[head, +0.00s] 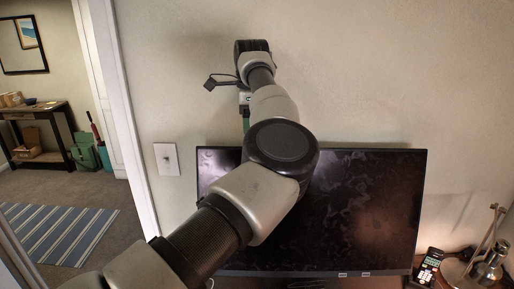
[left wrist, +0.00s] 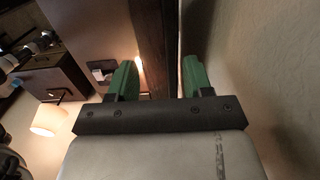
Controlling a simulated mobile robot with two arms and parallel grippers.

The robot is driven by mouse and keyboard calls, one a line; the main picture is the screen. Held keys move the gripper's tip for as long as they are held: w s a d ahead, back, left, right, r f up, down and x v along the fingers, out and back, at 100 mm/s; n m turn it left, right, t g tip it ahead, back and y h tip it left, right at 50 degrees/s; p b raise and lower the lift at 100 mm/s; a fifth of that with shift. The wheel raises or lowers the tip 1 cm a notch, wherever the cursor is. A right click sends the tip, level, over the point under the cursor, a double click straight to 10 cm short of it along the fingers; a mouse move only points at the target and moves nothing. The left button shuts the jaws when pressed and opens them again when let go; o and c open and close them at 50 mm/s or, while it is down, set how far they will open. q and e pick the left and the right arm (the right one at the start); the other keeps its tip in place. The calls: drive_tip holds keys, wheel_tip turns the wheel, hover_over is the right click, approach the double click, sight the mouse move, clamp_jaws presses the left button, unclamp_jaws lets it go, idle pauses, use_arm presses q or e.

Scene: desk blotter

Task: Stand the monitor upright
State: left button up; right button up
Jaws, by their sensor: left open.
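The monitor (head: 370,205) has a wide black screen that faces me against the wall; whether it leans is hard to tell. My left arm crosses in front of it and hides part of its left half. My left gripper (head: 245,122) is at its top edge, left of centre, with green fingers pointing down. In the left wrist view my left gripper (left wrist: 160,82) is open, and a dark slab that looks like the monitor (left wrist: 154,40) runs between the fingers, with gaps on both sides. My right gripper is not in view.
The wall (head: 340,80) is close behind the monitor. A phone (head: 428,267) and a metal lamp (head: 488,268) stand on the desk at the right. A light switch (head: 167,159) is on the wall at the left. A doorway opens onto another room at far left.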

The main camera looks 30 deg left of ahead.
use_arm(q)
drive_tip(key=f, duration=0.3)
drive_tip(key=shift+w+d+f+p, duration=0.1)
drive_tip(key=shift+w+f+p, duration=0.15)
drive_tip(key=shift+f+p, duration=0.1)
drive_tip(key=f, duration=0.1)
drive_tip(key=f+p, duration=0.1)
drive_tip(key=f, duration=0.1)
drive_tip(key=shift+w+f, duration=0.3)
drive_tip(key=shift+w, duration=0.1)
drive_tip(key=shift+f, duration=0.25)
drive_tip(key=shift+s, duration=0.15)
drive_tip(key=shift+f, duration=0.1)
drive_tip(key=shift+c, duration=0.4)
clamp_jaws()
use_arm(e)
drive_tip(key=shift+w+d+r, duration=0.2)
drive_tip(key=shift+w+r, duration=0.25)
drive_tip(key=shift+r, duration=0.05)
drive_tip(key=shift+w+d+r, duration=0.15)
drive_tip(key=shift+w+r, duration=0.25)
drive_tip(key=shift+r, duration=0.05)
